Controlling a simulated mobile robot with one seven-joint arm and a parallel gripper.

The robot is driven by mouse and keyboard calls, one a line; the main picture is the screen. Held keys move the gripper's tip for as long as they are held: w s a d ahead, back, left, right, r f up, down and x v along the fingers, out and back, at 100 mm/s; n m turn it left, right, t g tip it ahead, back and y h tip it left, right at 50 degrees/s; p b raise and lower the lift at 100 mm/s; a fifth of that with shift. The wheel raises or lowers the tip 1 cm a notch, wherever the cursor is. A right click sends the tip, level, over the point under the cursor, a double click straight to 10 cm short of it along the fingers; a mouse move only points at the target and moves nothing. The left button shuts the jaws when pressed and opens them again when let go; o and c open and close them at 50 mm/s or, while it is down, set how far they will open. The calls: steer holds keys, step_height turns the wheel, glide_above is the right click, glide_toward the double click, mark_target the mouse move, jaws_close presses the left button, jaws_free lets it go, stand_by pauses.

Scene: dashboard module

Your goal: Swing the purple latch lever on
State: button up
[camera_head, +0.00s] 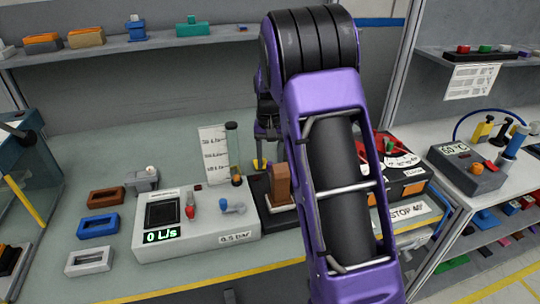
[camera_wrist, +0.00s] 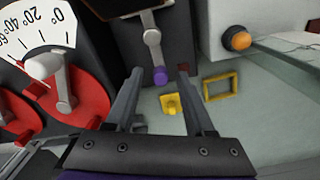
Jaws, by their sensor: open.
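The purple latch lever shows in the wrist view as a grey arm with a purple tip (camera_wrist: 160,76), hanging from a pivot on a dark panel (camera_wrist: 172,38). My gripper (camera_wrist: 159,86) is open, with one finger on each side of the purple tip. I cannot tell whether either finger touches it. In the head view my arm covers the middle of the bench, and I cannot make out the lever or my fingertips there.
A red dial with a grey lever (camera_wrist: 62,85) stands close on the left in the wrist view. A yellow peg (camera_wrist: 171,104), a yellow frame (camera_wrist: 220,87) and an orange button (camera_wrist: 238,39) lie to the right. A flow module (camera_head: 190,225) stands left of my arm.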

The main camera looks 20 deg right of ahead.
mark_target(270, 163)
step_height(270, 163, up, 17)
steer(key=shift+r, duration=0.2)
stand_by(0.4)
